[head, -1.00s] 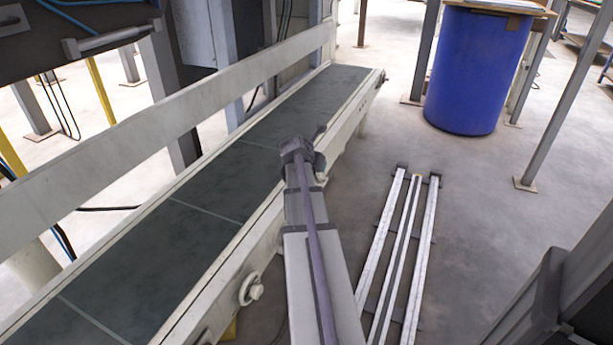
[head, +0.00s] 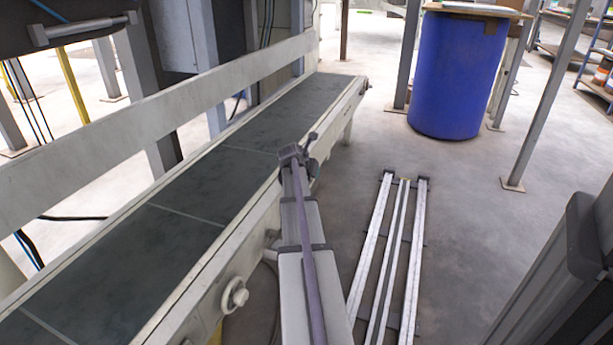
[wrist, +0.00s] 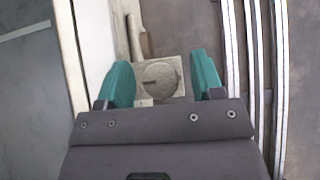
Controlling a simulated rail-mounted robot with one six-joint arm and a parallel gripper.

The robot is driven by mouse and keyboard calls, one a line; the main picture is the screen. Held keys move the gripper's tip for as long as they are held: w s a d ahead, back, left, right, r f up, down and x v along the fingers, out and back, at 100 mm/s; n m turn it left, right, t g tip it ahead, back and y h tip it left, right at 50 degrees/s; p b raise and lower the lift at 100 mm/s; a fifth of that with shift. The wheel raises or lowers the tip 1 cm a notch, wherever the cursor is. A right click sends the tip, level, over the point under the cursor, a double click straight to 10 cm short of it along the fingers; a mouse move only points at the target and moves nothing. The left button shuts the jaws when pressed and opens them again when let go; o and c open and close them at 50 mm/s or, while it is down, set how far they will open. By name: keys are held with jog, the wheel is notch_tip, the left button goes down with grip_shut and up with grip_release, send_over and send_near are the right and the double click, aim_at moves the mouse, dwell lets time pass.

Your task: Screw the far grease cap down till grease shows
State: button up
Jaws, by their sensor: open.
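In the wrist view a round, pale grey cap (wrist: 160,80) sits on a blocky pale mount beside the conveyor. My gripper (wrist: 163,77) is open, with one green finger on each side of the cap in the picture. I cannot tell the depth between fingers and cap, and no contact shows. No grease is visible around it. In the head view my arm hides this cap, and my gripper (head: 312,167) shows only in part at the arm's far end. A nearer round white knob or cap (head: 235,293) stands out from the conveyor's side.
The conveyor (head: 190,215) with its dark belt runs along the left, with a pale side rail (head: 140,120) above it. White floor rails (head: 370,245) lie right of my arm. A blue drum (head: 455,75) stands at the back. A grey post (head: 545,100) stands right of it.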

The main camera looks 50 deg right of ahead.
jog(key=shift+c, duration=0.2)
jog(key=c, duration=0.9)
jog(key=shift+m, duration=0.3)
jog(key=m+g, duration=0.3)
jog(key=m, duration=0.1)
jog(key=shift+w, duration=0.1)
jog(key=m+g, duration=0.3)
jog(key=m, duration=0.1)
jog(key=shift+m+g+y, duration=0.3)
jog(key=shift+g+y, duration=0.1)
jog(key=m+g+y, duration=0.2)
jog(key=m, duration=0.2)
jog(key=shift+m+g, duration=0.3)
jog(key=shift+g, duration=0.1)
jog(key=shift+m+g+y, duration=0.8)
jog(key=shift+m+y, duration=1)
jog(key=shift+m, duration=0.5)
